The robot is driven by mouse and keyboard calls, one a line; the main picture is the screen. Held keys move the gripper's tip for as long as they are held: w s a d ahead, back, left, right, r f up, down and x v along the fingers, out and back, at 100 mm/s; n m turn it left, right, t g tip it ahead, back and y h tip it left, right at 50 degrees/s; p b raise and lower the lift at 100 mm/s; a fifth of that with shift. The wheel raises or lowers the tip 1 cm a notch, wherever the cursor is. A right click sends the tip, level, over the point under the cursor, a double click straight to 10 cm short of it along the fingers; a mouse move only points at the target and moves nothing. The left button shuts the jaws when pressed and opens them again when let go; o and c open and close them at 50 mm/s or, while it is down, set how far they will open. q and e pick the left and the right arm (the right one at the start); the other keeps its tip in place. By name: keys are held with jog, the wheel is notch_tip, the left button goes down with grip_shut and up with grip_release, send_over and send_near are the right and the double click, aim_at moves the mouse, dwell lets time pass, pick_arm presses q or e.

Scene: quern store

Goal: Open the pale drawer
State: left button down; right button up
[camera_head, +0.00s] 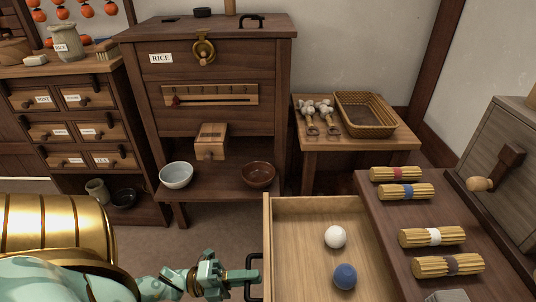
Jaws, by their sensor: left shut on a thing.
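The pale drawer (316,207) is pulled out to the left from under the dark cabinet top (389,224), and its inside shows. A white ball (335,237) and a blue ball (345,276) lie in it. A black bar handle (250,277) is on the drawer's left-hand front. My left gripper (240,277), pale green, comes in from the left and is shut on this handle. The drawer's near end is cut off by the picture's lower edge. My right gripper is not in view.
Several tied straw bundles (432,236) lie on the dark top. A rice chest (205,105) with two bowls on its lower shelf stands behind. A small table (352,143) with a basket (366,113) is at the back right. A grey box with a crank (507,160) stands at the right.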

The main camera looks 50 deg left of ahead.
pick_arm(q)
jog(key=shift+s+a, duration=0.4)
jog(key=shift+s, duration=0.1)
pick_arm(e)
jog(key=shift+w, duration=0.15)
pick_arm(q)
jog(key=c, duration=1.8)
grip_release()
jog(key=b+v, duration=0.1)
jog(key=v, duration=1.5)
jog(key=shift+s+a, duration=0.15)
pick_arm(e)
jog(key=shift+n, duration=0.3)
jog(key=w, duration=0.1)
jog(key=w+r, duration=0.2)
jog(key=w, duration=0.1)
